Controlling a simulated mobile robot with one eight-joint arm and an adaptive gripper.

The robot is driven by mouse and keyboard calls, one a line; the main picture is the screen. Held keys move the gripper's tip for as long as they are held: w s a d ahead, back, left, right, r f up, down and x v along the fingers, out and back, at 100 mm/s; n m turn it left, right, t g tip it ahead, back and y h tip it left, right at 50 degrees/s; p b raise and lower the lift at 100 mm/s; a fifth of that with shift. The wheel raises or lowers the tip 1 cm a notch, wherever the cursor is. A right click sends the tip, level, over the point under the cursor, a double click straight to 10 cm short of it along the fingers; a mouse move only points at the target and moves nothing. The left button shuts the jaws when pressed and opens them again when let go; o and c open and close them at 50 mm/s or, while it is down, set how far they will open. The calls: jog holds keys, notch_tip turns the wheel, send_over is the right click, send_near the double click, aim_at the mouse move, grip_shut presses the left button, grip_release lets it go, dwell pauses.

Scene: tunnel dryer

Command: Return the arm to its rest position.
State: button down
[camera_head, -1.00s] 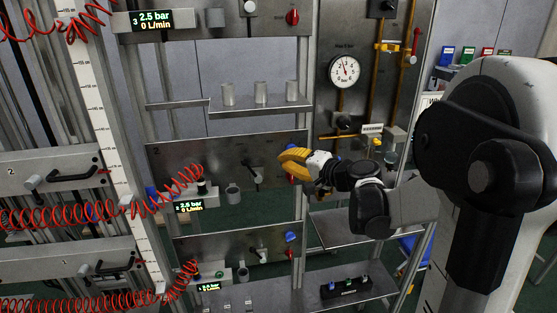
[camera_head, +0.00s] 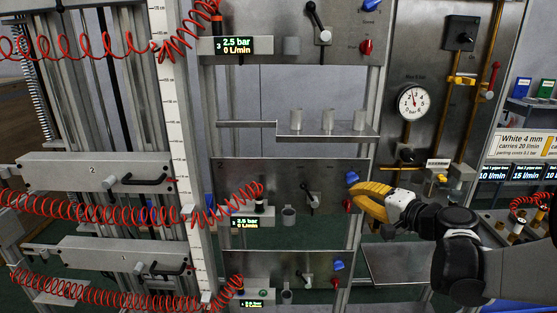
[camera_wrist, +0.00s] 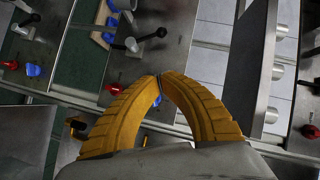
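My gripper (camera_head: 364,196) has yellow ribbed fingers and shows at the right of the head view. It appears in front of the right edge of the middle panel (camera_head: 270,172), close in the picture to a blue knob (camera_head: 351,177) and a red knob (camera_head: 347,205); I cannot tell the gap. In the wrist view the two fingertips (camera_wrist: 157,84) meet in an arch, and no held object shows between them. My arm reaches in from the right edge of the head view, bent at the wrist.
A shelf (camera_head: 300,133) with three grey cups stands above the middle panel. Red coiled hoses (camera_head: 100,208) hang across the left side. A pressure gauge (camera_head: 413,102) and yellow pipes are at upper right. A lower metal shelf (camera_head: 398,264) lies below the gripper.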

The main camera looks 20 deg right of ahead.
jog(key=s+a+f+n+g+b, duration=0.25)
jog(key=s+a+f, duration=0.2)
jog(key=a, duration=0.35)
jog(key=s+a+f+n+g+b, duration=0.2)
jog(key=s+a+f+n+g, duration=0.1)
jog(key=a+f, duration=0.3)
jog(key=s+a+f+n+g+h+b, duration=0.1)
jog(key=s+f+n+h+b, duration=0.1)
jog(key=s, duration=0.4)
jog(key=s+a+f+n+g+h+b, duration=0.1)
jog(key=s+a+f+n+h+b, duration=0.1)
jog(key=s, duration=0.4)
notch_tip(320, 180, down, 2)
jog(key=shift+s+a+f+n, duration=0.2)
jog(key=shift+s+a+n, duration=0.15)
jog(key=shift+n, duration=0.5)
dwell(2.7)
